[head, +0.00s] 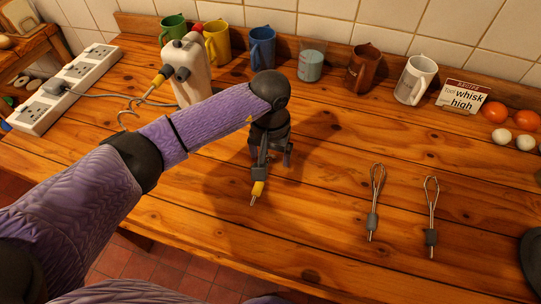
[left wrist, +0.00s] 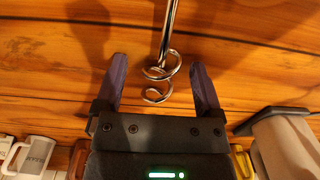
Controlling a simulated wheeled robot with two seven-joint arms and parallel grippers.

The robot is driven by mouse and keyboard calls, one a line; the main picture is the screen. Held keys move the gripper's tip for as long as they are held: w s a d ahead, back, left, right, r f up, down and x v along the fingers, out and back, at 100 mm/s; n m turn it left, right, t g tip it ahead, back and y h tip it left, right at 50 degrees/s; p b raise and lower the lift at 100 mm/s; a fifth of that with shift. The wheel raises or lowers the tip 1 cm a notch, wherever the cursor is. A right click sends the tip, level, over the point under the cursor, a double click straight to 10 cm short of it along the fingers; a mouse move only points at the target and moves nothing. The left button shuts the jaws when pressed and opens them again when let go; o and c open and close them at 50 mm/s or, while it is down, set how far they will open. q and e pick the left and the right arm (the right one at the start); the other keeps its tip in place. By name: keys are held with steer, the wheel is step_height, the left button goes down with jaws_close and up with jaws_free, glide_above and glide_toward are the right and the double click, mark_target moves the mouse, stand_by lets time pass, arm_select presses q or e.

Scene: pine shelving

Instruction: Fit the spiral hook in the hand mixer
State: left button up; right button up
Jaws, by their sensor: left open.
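The cream hand mixer (head: 193,72) stands upright at the back left. One hook with a yellow collar (head: 158,79) sits in it, its silver spiral pointing left. A second spiral hook with a yellow collar (head: 258,188) lies on the table below my left gripper (head: 272,158). In the left wrist view the hook's silver coil (left wrist: 160,72) lies between the two fingers of the left gripper (left wrist: 158,64), which is open and apart from it. Part of this hook is hidden by the gripper in the head view. My right gripper is not seen.
Two whisks with grey collars (head: 374,205) (head: 431,225) lie at the right. A power strip (head: 62,85), several mugs (head: 262,48), a glass (head: 311,62), a card reading "whisk high" (head: 463,97), tomatoes (head: 496,112) and eggs (head: 502,138) line the back. The table's middle front is clear.

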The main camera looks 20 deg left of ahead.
mark_target(270, 152)
arm_select(q)
jaws_close()
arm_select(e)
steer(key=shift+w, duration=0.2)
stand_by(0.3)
arm_select(q)
step_height(270, 152, up, 8)
steer(key=shift+r+p, duration=0.2)
steer(key=shift+p, duration=0.7)
steer(key=shift+s+a+r+n+p, duration=0.15)
steer(key=shift+a+r+n+p, duration=0.3)
steer(key=shift+r+n+p, duration=0.3)
steer(key=s+a+n+y+p, duration=0.5)
steer(key=a+n+p, duration=0.3)
steer(key=n, duration=0.9)
steer(key=s+a+r+n+y+p, duration=0.1)
steer(key=s+a+n+y+p, duration=0.5)
steer(key=a+n, duration=0.5)
steer(key=s+n+p, duration=0.1)
steer(key=s+n, duration=0.1)
steer(key=n, duration=0.4)
steer(key=shift+r+n+p, duration=0.25)
steer(key=shift+n+p, duration=0.1)
steer(key=shift+p, duration=0.05)
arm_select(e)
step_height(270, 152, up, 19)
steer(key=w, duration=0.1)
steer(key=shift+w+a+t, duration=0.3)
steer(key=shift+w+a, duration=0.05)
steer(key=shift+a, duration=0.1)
